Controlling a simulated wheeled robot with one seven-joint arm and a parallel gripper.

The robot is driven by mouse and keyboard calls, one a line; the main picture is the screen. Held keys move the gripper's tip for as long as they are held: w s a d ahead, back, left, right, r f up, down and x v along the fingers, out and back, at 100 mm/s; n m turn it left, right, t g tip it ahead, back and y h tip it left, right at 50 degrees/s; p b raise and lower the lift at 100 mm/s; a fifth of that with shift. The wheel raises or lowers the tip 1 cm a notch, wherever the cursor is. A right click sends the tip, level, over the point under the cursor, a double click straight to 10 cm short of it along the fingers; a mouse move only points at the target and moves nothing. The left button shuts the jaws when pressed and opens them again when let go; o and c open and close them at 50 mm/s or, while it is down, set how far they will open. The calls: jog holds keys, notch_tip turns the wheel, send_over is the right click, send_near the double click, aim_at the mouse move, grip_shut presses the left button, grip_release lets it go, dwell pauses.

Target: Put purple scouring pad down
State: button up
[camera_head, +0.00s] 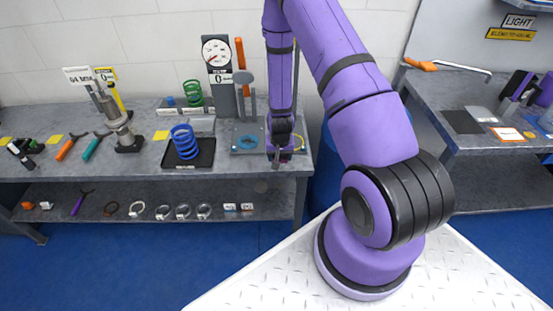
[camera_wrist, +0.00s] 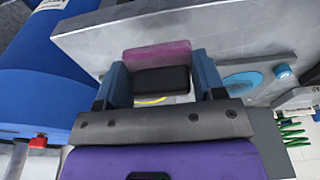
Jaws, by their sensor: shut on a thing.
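The purple scouring pad (camera_wrist: 156,55) shows in the wrist view as a pinkish-purple layer beside a dark block-like part. It sits between the two fingers of my gripper (camera_wrist: 160,82), which is shut on it. In the head view my gripper (camera_head: 281,158) is low over the right end of the long grey workbench (camera_head: 60,170). The pad cannot be made out there. I cannot tell whether the pad touches the bench top.
A grey plate with a blue disc (camera_head: 246,141) lies just left of my gripper. A gauge stand (camera_head: 217,62), a blue spring on a black tray (camera_head: 184,142) and a green spring (camera_head: 193,93) stand farther left. A blue drum (camera_wrist: 40,85) is beside the bench.

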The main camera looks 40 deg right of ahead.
jog(key=shift+w+d, duration=0.1)
jog(key=shift+w, duration=0.8)
jog(key=shift+w+f, duration=0.2)
jog(key=shift+f, duration=1.65)
jog(key=shift+f, duration=0.1)
jog(key=o, duration=1)
jog(key=shift+o, duration=0.2)
